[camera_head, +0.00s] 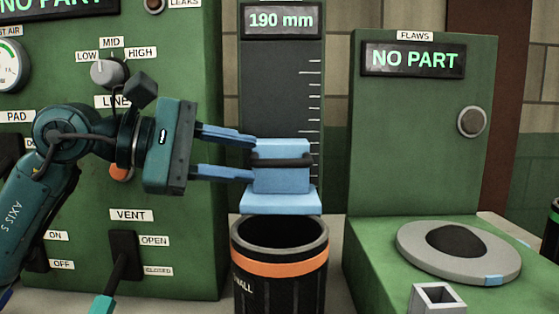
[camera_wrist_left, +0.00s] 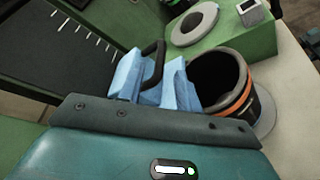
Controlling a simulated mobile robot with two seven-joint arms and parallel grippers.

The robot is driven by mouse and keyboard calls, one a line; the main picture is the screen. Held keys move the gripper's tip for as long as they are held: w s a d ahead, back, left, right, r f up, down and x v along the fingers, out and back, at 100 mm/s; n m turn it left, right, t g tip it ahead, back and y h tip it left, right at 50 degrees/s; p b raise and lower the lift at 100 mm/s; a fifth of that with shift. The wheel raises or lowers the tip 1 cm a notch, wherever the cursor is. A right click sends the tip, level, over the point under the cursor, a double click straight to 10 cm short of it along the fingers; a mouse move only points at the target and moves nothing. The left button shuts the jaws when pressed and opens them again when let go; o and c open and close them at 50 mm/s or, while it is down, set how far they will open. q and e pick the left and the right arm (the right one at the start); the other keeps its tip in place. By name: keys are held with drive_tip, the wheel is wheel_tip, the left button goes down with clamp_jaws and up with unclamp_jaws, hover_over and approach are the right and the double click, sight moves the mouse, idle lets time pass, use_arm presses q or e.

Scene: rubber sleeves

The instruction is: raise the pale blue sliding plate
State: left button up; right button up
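The pale blue sliding plate (camera_head: 280,201) stands in front of a dark scale column, above a bin. A pale blue block with a dark horizontal handle (camera_head: 283,161) is joined to it. My left gripper (camera_head: 252,160) reaches in from the left, with one blue finger above the handle's level and one below. The fingers are apart, with a visible gap between them. In the left wrist view the dark handle (camera_wrist_left: 154,62) lies between pale blue parts; exact finger contact is unclear.
The display (camera_head: 280,20) reads 190 mm. A black bin (camera_head: 280,264) with an orange band stands directly below the plate. A green control panel (camera_head: 180,235) is at left. A green inspection stand (camera_head: 415,140) with a grey disc (camera_head: 420,265) is at right and reads NO PART.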

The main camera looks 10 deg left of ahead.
sight(266, 162)
use_arm(q)
drive_tip(key=x, duration=0.6)
drive_tip(key=shift+w+d, duration=0.1)
drive_tip(key=shift+d, duration=0.05)
clamp_jaws()
idle(0.4)
